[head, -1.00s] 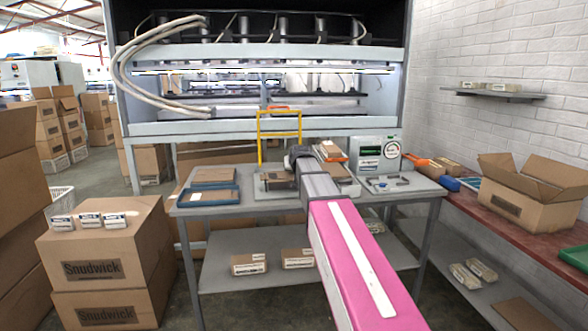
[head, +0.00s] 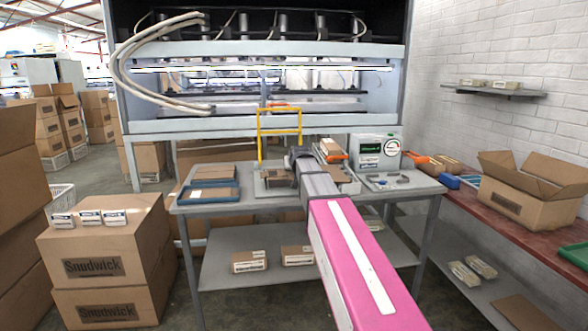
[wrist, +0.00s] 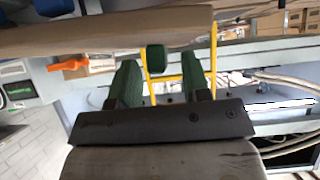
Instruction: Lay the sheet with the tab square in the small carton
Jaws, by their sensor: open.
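A blue tray (head: 208,197) with flat brown sheets (head: 213,173) is at the left of the grey table. A small pale square shows on the front sheet, perhaps its tab. My gripper (head: 297,155) is over the middle of the table, right of the tray. In the wrist view its two dark green fingers (wrist: 160,85) stand apart. A green round piece (wrist: 156,58) shows between and beyond them; I cannot tell whether they touch it. A low brown item (head: 277,178) lies beside the gripper. I cannot tell which object is the small carton; my arm hides part of the table.
A yellow frame (head: 279,113) rises behind the gripper, before the large press (head: 262,127). A white and green box (head: 376,152) stands at the back right of the table. An open carton (head: 530,205) sits on the right bench. Small boxes lie on the lower shelf.

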